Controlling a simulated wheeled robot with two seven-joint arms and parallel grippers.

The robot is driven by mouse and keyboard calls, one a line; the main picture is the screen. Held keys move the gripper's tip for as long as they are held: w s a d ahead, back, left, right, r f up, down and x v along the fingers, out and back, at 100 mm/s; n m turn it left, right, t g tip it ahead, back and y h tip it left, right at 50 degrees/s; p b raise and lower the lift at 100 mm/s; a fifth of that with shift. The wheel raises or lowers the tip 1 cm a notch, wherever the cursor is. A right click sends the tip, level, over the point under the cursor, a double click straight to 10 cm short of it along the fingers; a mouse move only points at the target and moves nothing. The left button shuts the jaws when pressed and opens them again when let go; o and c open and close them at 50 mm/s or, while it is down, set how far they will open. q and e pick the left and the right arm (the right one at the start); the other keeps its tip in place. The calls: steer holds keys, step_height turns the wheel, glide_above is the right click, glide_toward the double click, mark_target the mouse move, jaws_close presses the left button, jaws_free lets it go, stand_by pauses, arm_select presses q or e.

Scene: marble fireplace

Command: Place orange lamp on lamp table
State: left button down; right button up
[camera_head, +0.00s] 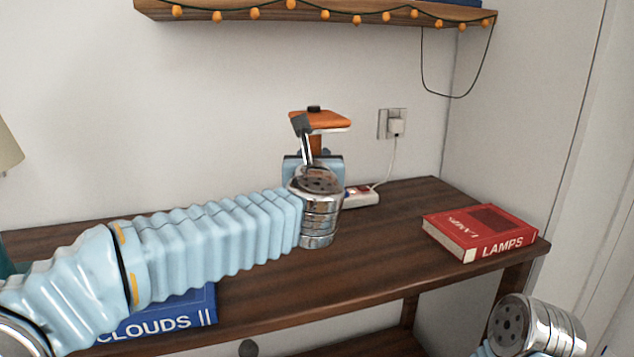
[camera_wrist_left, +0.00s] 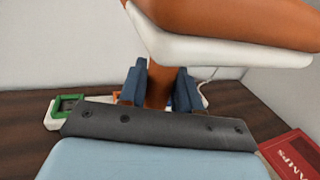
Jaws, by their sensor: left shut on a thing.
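The orange lamp (camera_head: 320,120) is upright over the back of the dark wooden table (camera_head: 375,240). Its orange top with a white underside also fills the upper right of the left wrist view (camera_wrist_left: 235,25). My left gripper (camera_head: 313,163) is shut on the lamp's orange stem. In the left wrist view its two dark blue fingers (camera_wrist_left: 161,88) stand on either side of the stem. The lamp's base is hidden behind my wrist, so I cannot tell whether it touches the table. My right gripper is out of view.
A red book marked LAMPS (camera_head: 480,232) lies at the table's right end. A blue book (camera_head: 165,316) lies at the front left, partly under my arm. A white power strip (camera_head: 361,196) is behind the gripper, its cord rising to a wall socket (camera_head: 393,124). A shelf (camera_head: 330,12) hangs above.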

arm_select(q)
steer(key=shift+w+d+f, duration=0.2)
steer(key=shift+w+f, duration=0.25)
steer(key=shift+f, duration=0.1)
steer(key=f, duration=0.2)
steer(key=shift+w+d+f+b, duration=0.15)
steer(key=shift+w+f+b, duration=0.15)
steer(key=shift+f+b, duration=0.1)
steer(key=shift+f, duration=0.4)
steer(key=shift+f, duration=0.1)
steer(key=c, duration=0.8)
jaws_free()
steer(key=shift+s, duration=0.4)
steer(key=s+b, duration=0.2)
steer(key=s, duration=0.9)
steer(key=shift+s, duration=0.2)
